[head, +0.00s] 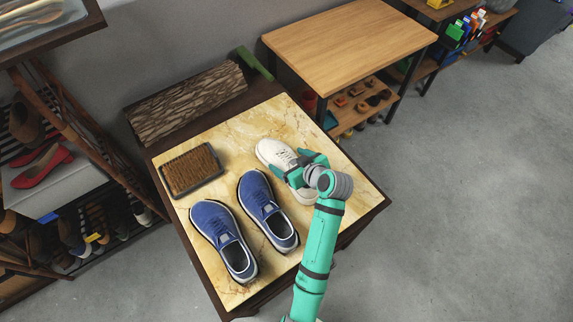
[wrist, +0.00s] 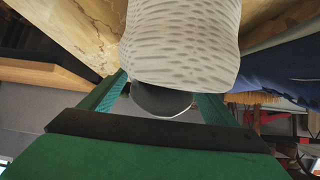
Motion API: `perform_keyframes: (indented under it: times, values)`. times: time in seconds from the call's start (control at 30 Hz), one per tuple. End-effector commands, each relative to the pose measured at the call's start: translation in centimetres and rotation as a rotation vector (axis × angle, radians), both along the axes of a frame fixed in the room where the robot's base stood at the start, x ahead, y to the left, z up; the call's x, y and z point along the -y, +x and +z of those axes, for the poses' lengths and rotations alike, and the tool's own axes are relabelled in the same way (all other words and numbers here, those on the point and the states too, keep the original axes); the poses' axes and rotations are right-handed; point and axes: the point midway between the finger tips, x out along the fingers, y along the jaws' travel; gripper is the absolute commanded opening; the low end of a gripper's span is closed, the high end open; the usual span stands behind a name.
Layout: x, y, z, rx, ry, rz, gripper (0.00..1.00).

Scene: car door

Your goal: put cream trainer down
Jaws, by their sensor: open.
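The cream trainer (head: 276,153) rests on the marble-look table top (head: 345,197), right of a pair of blue trainers. My gripper (head: 300,171) is over the cream trainer with its fingers on either side, and it hides the trainer's middle. In the wrist view, the cream mesh of the trainer (wrist: 180,40) fills the upper middle, and my gripper (wrist: 165,85) is open around it. Whether the fingers touch the shoe, I cannot tell.
Two blue trainers (head: 222,236) (head: 267,207) stand to the left. A bristle brush or mat (head: 192,170) lies at the back left. A log (head: 187,103) is behind the table top. The right front corner of the table is clear.

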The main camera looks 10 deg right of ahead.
Motion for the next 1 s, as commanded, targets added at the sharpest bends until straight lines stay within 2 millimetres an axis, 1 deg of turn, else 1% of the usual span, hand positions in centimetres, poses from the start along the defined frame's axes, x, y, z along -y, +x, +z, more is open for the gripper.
perform_keyframes:
  times: [0.17, 0.2, 0.37, 0.4, 0.43, 0.47, 0.67, 0.77, 0.87, 1.0]
  values:
    - [0.0, 0.0, 0.0, 0.0, 0.0, 0.0, 0.82]
    - [0.0, 0.0, 0.0, 0.0, 0.0, 0.0, 0.72]
    - [0.0, 0.0, 0.0, 0.0, -0.001, -0.001, 0.34]
    - [0.0, 0.0, 0.0, 0.0, -0.001, -0.001, 0.29]
    - [0.0, 0.0, 0.1, 0.002, -0.001, 0.0, 0.29]
    - [0.0, 0.0, 0.1, 0.002, -0.001, 0.0, 0.24]
    - [0.0, 0.0, 0.2, 0.002, -0.001, 0.0, 0.24]
    - [0.0, 0.0, 0.6, 0.004, -0.001, 0.0, 0.24]
    - [0.1, 0.1, 1.4, 0.005, -0.002, -0.001, 0.24]
    - [0.0, 0.1, 3.3, 0.006, -0.003, 0.0, 0.24]
